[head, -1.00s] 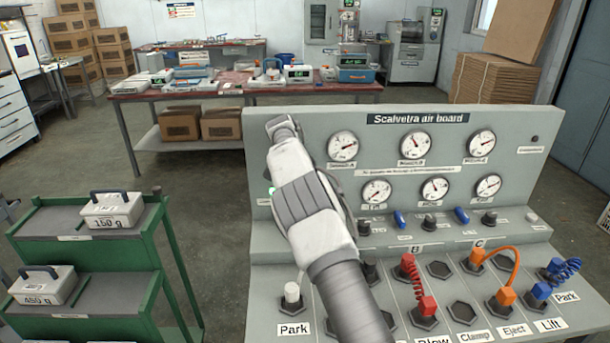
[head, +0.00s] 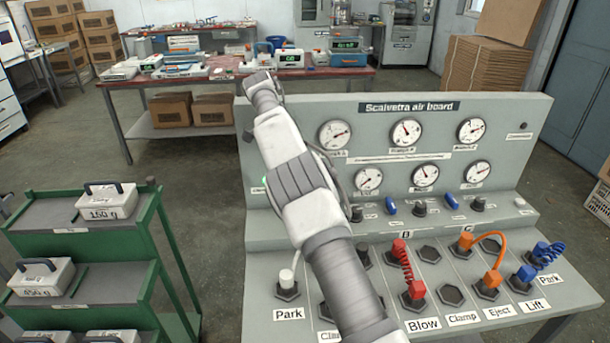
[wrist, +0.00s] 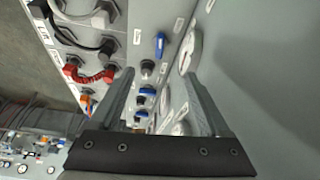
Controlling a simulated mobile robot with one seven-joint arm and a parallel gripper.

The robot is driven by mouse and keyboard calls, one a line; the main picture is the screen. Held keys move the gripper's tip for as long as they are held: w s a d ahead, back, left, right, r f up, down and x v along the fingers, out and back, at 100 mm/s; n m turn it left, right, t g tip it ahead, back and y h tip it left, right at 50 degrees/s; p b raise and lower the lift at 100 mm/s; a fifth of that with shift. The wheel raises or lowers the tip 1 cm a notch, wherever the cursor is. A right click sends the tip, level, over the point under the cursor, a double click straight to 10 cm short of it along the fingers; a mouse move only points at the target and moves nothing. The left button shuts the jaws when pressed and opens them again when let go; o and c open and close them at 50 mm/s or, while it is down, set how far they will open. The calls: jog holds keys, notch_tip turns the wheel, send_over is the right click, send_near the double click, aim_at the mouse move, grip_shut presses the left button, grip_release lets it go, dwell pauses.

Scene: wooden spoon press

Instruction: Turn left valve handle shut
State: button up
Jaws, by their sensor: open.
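In the wrist view, a blue valve handle (wrist: 160,45) stands on the grey board, just beyond my fingertips. It is the leftmost handle, since this view has the board's left side at the top. It does not show in the head view, where my arm covers that part. My gripper (wrist: 160,74) is open, with a finger on either side of the picture and nothing between the tips. The handle appears beyond the gap, apart from the fingers. In the head view my gripper is hidden behind my arm.
Further blue handles (head: 391,207) (head: 446,203) sit along the ledge among black knobs. Gauges (head: 334,135) rise behind them. Red (head: 406,275), orange (head: 487,265) and blue (head: 540,262) hoses stand on the lower panel. A green cart (head: 170,262) with weights is at left.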

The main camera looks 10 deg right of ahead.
jog(key=shift+o, duration=1.1)
jog(key=d+n, duration=0.1)
jog(key=d, duration=0.1)
jog(key=d+n+y+b, duration=0.1)
jog(key=d, duration=0.2)
jog(key=d+n+y, duration=0.1)
jog(key=d, duration=0.1)
jog(key=shift+d+f+n, duration=0.15)
jog(key=shift+n, duration=0.25)
jog(key=s+d+n+t+y+b, duration=0.2)
jog(key=s+n+t+y+b, duration=0.3)
jog(key=n, duration=0.9)
jog(key=w+f, duration=0.1)
jog(key=f, duration=0.4)
jog(key=w+f+h, duration=0.1)
jog(key=w+f, duration=0.1)
jog(key=f, duration=0.3)
jog(key=w+a+f+g+h, duration=0.1)
jog(key=w+f, duration=0.1)
jog(key=f, duration=0.4)
jog(key=shift+w, duration=0.25)
jog(key=shift+r, duration=0.1)
